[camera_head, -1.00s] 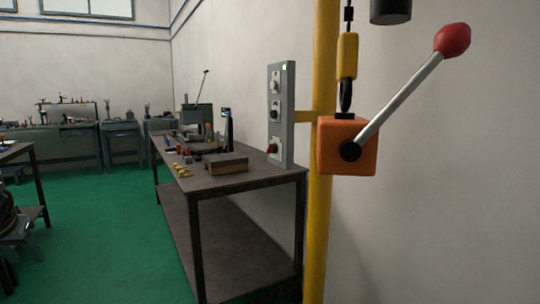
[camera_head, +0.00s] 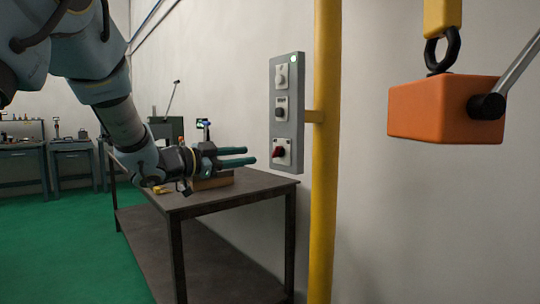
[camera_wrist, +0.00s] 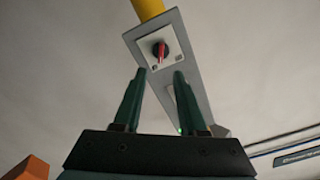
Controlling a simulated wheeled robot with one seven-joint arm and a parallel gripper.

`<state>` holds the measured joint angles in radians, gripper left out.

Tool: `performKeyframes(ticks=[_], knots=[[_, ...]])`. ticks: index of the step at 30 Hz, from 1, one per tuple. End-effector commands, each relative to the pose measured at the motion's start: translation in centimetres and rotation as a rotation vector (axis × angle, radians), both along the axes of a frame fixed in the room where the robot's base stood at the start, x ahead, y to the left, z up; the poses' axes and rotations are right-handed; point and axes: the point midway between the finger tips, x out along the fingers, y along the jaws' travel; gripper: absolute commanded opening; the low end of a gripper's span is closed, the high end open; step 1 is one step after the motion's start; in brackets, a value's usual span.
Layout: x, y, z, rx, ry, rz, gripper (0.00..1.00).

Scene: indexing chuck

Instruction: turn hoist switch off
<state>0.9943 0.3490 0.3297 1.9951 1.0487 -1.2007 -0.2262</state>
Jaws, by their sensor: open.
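A grey control panel (camera_head: 299,140) on a yellow post carries three switches. The lowest is a red rotary knob (camera_head: 279,152) on a white plate; labels are too small to read, so I cannot tell which is the hoist switch. In the wrist view the red knob (camera_wrist: 161,50) shows just beyond the fingertips, on the panel (camera_wrist: 183,42), its handle lying roughly along the panel's length. My gripper (camera_head: 252,156) is open and empty, pointing at the red knob from the left with a small gap. Its two green fingers (camera_wrist: 159,75) also show in the wrist view.
An orange block (camera_head: 430,108) with a lever hangs from a hook at the right. A dark table (camera_head: 235,195) with a box stands below my gripper. Pale wall lies behind.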

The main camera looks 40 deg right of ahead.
Motion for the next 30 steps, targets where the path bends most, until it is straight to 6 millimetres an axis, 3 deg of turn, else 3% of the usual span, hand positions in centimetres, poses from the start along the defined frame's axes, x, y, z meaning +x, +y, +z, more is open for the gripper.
performKeyframes(ticks=[9, 15, 27, 30], knots=[[-0.4, -6.0, 0.1, 0.001, 0.0, 0.001, 0.41], [-0.4, -8.4, 0.1, 0.001, -0.001, 0.003, 0.41], [-0.4, -9.1, 0.0, 0.0, 0.001, 0.004, 0.41], [-0.4, -9.1, 0.0, 0.0, 0.001, 0.004, 0.31]])
